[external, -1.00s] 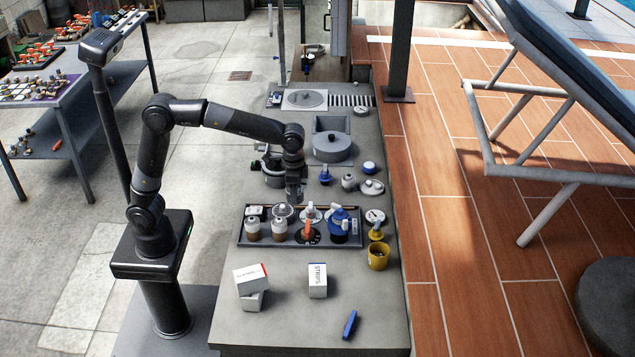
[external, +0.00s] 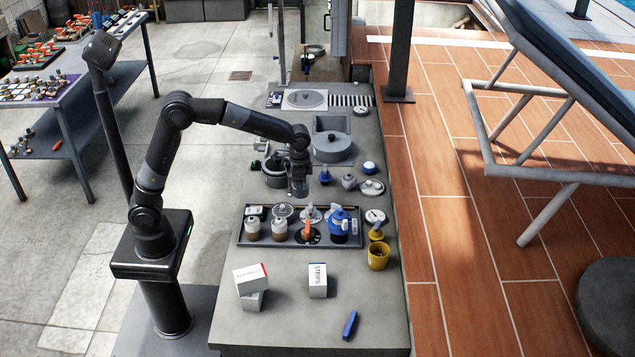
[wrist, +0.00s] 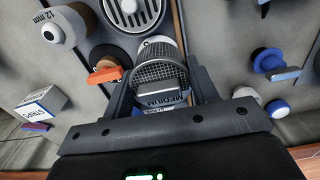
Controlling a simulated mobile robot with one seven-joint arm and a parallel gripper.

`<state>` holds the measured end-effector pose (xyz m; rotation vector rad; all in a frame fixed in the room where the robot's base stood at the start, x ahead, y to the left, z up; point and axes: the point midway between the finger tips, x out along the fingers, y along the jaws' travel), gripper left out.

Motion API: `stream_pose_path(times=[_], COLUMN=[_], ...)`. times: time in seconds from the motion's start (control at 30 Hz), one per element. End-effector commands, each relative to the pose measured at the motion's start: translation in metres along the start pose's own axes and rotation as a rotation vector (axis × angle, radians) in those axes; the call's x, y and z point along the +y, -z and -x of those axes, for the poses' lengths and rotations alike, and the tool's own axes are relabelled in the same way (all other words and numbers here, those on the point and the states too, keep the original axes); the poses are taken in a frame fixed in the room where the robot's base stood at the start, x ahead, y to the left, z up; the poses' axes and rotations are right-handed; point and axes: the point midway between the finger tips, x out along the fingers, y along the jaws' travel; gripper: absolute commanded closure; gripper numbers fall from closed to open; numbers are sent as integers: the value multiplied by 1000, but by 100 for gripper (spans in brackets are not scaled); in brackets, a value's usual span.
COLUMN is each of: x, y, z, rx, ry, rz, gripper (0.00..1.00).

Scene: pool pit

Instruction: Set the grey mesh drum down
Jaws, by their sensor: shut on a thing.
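The grey mesh drum (wrist: 158,73) is between the two fingers of my gripper (wrist: 162,85) in the wrist view. It has a dark mesh side and a light label reading MEDIUM, and the gripper is shut on it. In the external view my gripper (external: 298,190) hangs above the bench, behind the back edge of the dark tray (external: 240,238). The drum is small and hard to make out there. I cannot see its underside.
The tray holds jars (external: 252,229), an orange-handled valve (external: 307,231) and a blue-topped item (external: 340,225). A large grey lidded pot (external: 333,147) and a small blue-based item (external: 325,176) stand nearby. White boxes (external: 318,280) stand in front, with bare bench around them.

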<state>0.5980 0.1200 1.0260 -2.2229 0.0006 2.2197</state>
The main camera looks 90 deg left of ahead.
Motion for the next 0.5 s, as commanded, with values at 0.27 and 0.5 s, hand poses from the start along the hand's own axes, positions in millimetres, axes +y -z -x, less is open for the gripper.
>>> stream_pose_path(times=[0.27, 0.5], x=[-64, -97], y=[12, 19], z=[-39, -59], rx=[-2, 0], ry=[0, 0], rz=[4, 1], gripper=[69, 69])
